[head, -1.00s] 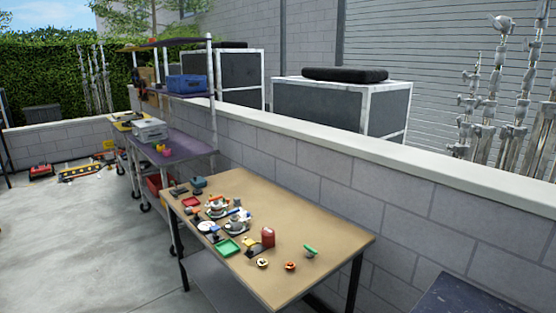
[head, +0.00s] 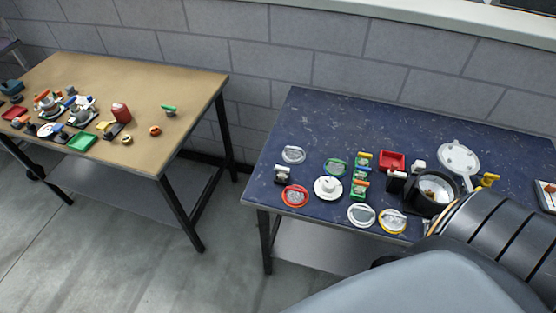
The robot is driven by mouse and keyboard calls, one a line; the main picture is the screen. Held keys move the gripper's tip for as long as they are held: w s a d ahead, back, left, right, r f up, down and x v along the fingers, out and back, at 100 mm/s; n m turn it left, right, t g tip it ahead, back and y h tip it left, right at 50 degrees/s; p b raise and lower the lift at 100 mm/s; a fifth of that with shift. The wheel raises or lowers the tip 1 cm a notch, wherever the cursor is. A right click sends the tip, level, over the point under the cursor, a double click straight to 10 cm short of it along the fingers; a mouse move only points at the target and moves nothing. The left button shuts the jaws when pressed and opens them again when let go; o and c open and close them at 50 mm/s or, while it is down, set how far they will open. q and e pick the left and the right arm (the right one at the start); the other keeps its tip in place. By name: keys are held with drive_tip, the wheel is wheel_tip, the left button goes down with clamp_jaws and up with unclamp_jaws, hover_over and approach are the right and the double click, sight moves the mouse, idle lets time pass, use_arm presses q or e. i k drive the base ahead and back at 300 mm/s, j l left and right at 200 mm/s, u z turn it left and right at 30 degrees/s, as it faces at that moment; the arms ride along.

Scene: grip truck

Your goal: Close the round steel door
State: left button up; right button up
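The round steel door (head: 458,157) appears as a pale grey disc at the right of the blue table. It stands open, tilted up behind a round black housing (head: 420,205). The housing's mouth faces up, and small pale and brown items (head: 436,190) show inside. Part of the housing is hidden behind a large grey and black arm part at the lower right. The hinge between door and housing is too small to make out. Neither of my grippers shows in the head view.
The dark blue table (head: 320,120) holds several small items left of the housing, including a red ring (head: 295,195), a white disc (head: 328,189) and a red tray (head: 392,161). A tan table (head: 180,80) stands to the left. A block wall (head: 240,45) runs behind both.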

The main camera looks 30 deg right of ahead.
sight(460, 160)
drive_tip(key=z, duration=2.45)
drive_tip(key=l+u, duration=0.35)
drive_tip(key=l, duration=0.2)
drive_tip(key=k+l+u, duration=0.15)
drive_tip(key=l+u, duration=0.25)
drive_tip(key=l, duration=0.15)
